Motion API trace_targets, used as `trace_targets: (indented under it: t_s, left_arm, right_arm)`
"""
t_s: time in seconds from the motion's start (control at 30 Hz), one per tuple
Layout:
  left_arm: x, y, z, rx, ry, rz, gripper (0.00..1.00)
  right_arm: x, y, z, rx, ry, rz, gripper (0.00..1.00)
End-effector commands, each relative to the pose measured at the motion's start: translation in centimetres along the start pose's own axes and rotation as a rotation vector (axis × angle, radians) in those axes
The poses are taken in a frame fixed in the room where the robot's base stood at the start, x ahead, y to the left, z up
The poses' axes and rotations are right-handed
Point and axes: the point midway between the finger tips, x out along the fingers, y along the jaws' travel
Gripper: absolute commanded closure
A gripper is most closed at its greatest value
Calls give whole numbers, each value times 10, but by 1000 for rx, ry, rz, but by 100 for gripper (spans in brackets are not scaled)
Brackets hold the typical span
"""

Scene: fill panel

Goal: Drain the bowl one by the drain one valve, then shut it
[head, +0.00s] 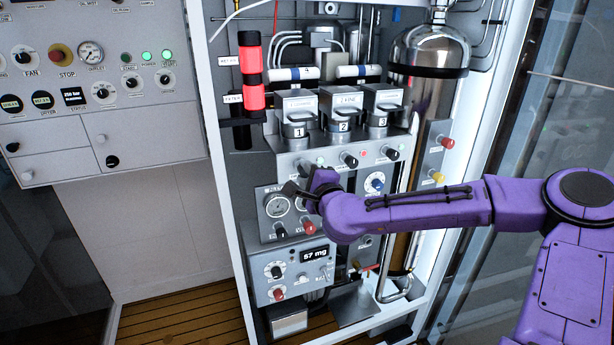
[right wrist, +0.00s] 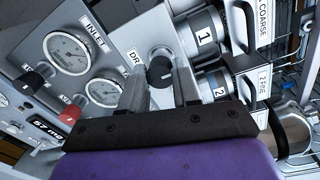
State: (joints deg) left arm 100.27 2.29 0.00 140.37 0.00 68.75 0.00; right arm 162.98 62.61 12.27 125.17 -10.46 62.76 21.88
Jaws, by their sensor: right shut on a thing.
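The drain one valve is a black knob (right wrist: 160,72) beside a partly hidden label starting "DR" in the right wrist view. It also shows in the head view (head: 303,167), below bowl one. Bowl one (right wrist: 205,37) is a metal cylinder marked 1, under a head labelled COARSE; it stands left of the others in the head view (head: 294,131). My right gripper (right wrist: 160,92) has its fingers either side of the knob and is shut on it; it also shows in the head view (head: 303,180). The knob's exact angle is hard to read. My left gripper is out of view.
Bowls 2 (head: 343,127) and 3 (head: 377,121) stand close by on the right. An inlet gauge (right wrist: 68,53) and a red knob (right wrist: 70,115) are near my gripper. A steel cylinder (head: 430,50) stands at right.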

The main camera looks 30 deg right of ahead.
Motion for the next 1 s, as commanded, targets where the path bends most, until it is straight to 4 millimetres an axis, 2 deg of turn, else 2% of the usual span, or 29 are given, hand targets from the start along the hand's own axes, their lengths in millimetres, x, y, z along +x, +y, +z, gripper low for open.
trace_targets:
  t_s: [0.27, 0.3, 0.33, 0.37, 0.67, 0.77, 0.87, 0.9, 1.0]
  left_arm:
    - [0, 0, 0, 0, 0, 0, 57]
    - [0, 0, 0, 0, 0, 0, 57]
    - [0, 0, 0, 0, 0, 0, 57]
    - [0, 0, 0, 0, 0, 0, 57]
    - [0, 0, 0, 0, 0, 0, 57]
    - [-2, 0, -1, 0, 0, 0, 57]
    - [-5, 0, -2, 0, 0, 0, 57]
    - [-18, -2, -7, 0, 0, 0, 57]
    - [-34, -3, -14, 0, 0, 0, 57]
  right_arm:
    - [0, 1, 0, 2, 2, 2, 100]
    - [0, 1, 0, 2, 2, 2, 60]
    - [0, 1, 0, 2, 2, 2, 50]
    - [0, 1, 0, 2, 2, 2, 44]
    - [-2, 0, 0, 1, 1, 0, 44]
    - [-11, -2, -1, 4, 2, -1, 44]
    - [-30, -3, 1, 9, -3, 0, 44]
    - [-32, -7, 0, 9, 1, 4, 44]
    - [-43, -7, 0, 9, 2, 7, 44]
